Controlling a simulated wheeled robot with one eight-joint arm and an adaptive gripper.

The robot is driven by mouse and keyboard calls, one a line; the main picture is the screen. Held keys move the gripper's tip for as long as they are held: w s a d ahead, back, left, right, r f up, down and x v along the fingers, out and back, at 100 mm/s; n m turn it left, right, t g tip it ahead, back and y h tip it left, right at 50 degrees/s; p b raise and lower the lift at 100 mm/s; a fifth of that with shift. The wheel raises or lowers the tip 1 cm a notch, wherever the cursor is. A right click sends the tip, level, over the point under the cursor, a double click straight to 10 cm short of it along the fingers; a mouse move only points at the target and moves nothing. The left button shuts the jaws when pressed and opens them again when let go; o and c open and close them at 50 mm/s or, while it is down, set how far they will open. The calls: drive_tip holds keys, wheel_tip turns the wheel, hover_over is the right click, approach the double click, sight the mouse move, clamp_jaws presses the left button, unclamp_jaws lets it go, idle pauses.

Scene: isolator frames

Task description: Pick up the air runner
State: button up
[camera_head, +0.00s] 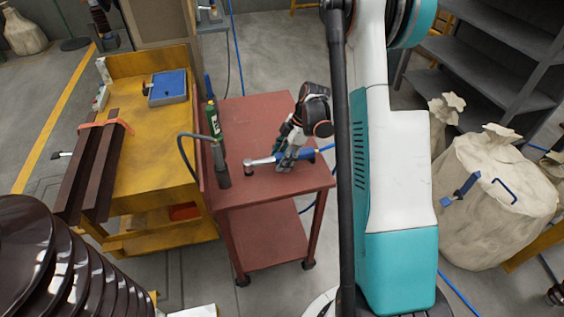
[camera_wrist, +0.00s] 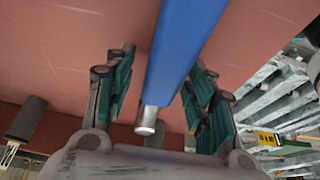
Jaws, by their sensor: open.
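The air runner is a tool with a silver head and a blue handle (camera_head: 307,154), lying on the top of the red cart (camera_head: 253,112). Gaps show between the handle and both fingers. The fingers hide part of the tool in the head view.
A green bottle (camera_head: 213,120) and a dark cylinder (camera_head: 222,165) stand at the cart's left edge. A yellow bench (camera_head: 150,130) with a blue tray (camera_head: 168,87) adjoins on the left. Large sacks (camera_head: 490,205) stand right. The cart's back half is clear.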

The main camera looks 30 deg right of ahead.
clamp_jaws()
idle(0.3)
